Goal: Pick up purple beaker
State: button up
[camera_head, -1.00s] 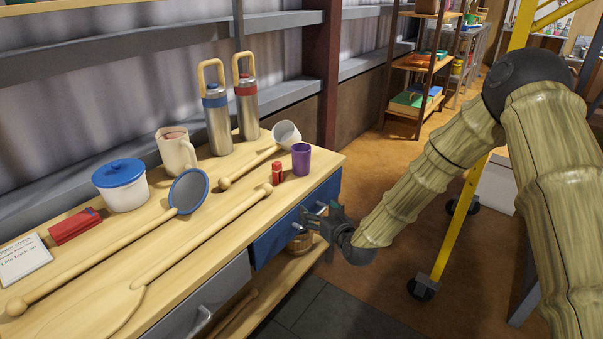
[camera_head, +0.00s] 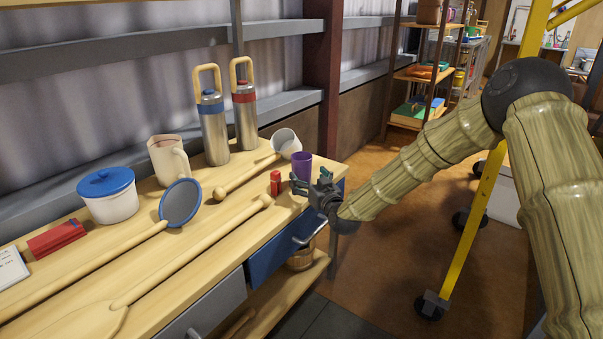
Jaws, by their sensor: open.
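The purple beaker (camera_head: 302,163) stands upright on the wooden worktop, near its right end. My gripper (camera_head: 303,185) is open, just in front of the beaker on the near side at the worktop's edge. It overlaps the beaker's lower part in the picture, so the lower part is hidden. I cannot tell whether the fingers touch the beaker or reach around it.
A small red object (camera_head: 275,183) stands just left of my gripper. A white ladle cup (camera_head: 286,142) lies behind the beaker. Two steel flasks (camera_head: 214,132) stand further back. Long wooden-handled tools (camera_head: 190,247) lie along the worktop (camera_head: 180,270). A yellow frame (camera_head: 463,235) stands right.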

aim_at(301, 169)
jog(key=shift+w+a+r, duration=0.15)
jog(key=shift+w, duration=0.05)
jog(key=shift+r+b+x, duration=0.15)
jog(key=shift+b+x, duration=0.3)
jog(key=shift+x, duration=0.7)
jog(key=shift+r+b+x, duration=0.1)
jog(key=shift+b+x, duration=0.35)
jog(key=shift+x, duration=0.7)
jog(key=shift+a, duration=0.15)
jog(key=c, duration=1.1)
